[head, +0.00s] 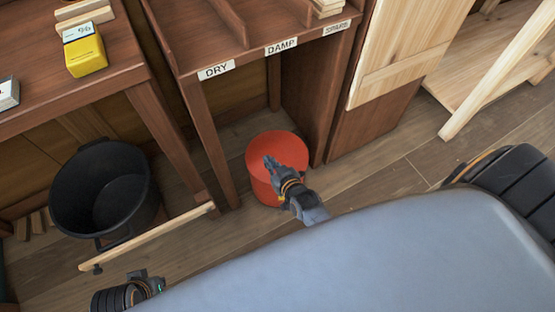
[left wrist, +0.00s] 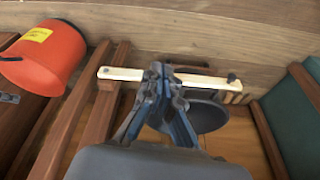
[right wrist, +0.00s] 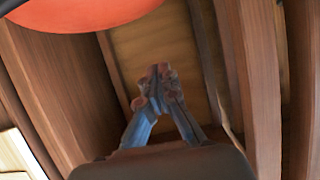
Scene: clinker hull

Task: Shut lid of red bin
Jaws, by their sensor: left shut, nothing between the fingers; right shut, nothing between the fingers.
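The red bin (head: 258,185) stands on the floor in front of the shelf unit. Its round top shows as a smooth orange-red face, partly covered by my right gripper; I cannot tell whether this is a shut lid or the open inside. My right gripper (head: 268,161) is shut and empty, its tips over the bin's top in the head view. In the right wrist view the fingers (right wrist: 159,72) are together, below a red round surface (right wrist: 85,12). In the left wrist view the red bin (left wrist: 45,58) bears a yellow label. My left gripper (left wrist: 157,70) is shut and empty, away from the bin.
A black bucket (head: 105,190) stands at the left, with a pale wooden bar (head: 150,237) in front of it. The shelf unit (head: 235,60) with DRY, DAMP and SPARE labels rises behind the bin. A yellow box (head: 85,52) lies on the bench. Floor at the right is clear.

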